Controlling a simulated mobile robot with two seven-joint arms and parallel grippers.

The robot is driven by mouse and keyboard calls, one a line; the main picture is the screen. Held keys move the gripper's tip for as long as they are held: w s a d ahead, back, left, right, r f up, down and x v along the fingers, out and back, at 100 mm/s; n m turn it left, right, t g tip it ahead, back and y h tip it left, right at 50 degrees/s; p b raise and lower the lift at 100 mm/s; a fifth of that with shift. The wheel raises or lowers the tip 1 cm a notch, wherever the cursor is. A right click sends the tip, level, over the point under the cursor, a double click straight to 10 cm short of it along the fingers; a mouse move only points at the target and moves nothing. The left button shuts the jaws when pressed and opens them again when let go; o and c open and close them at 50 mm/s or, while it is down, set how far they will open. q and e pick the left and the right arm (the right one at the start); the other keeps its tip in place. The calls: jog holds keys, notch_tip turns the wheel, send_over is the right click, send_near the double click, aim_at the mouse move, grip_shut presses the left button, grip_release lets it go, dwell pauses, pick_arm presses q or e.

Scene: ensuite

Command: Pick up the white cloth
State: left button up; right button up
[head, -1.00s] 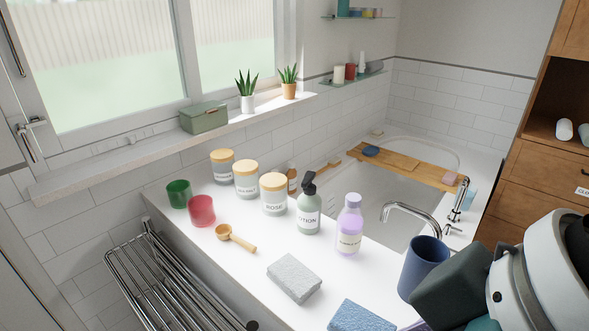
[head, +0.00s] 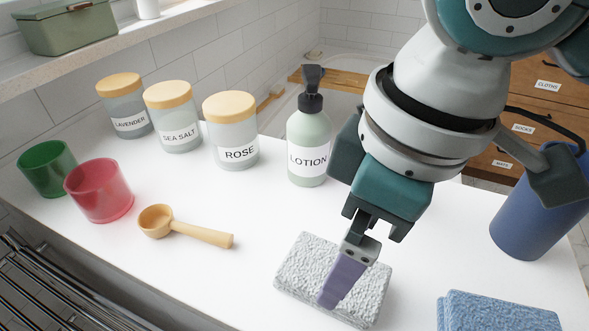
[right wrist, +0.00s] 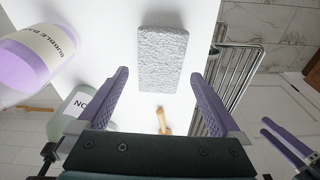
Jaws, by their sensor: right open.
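The white cloth (head: 300,268) is a thick, rough, grey-white folded block lying flat on the white counter. My right gripper (head: 338,292) hangs over it in the head view, with one purple finger in front of the cloth and the other hidden. In the right wrist view the right gripper (right wrist: 160,74) is open and empty. The white cloth (right wrist: 162,58) shows there beyond and between the spread fingertips. Two purple fingers of my left gripper (right wrist: 268,125) show at the right edge of that view, and their opening is unclear.
A lotion bottle (head: 309,140) stands behind the cloth, and a wooden scoop (head: 190,230) lies left. The bubble bath bottle (right wrist: 38,55) is close to the right gripper. A metal rack (right wrist: 232,80) borders the counter.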

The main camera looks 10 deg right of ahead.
aim_at(304, 271)
jog(key=f, duration=0.3)
jog(key=f+b, duration=0.1)
jog(key=f, duration=0.1)
jog(key=shift+w+a+f, duration=0.2)
jog(key=shift+w+a, duration=0.1)
jog(key=shift+a, duration=0.1)
jog(key=shift+c, duration=0.2)
jog(key=c, duration=1.1)
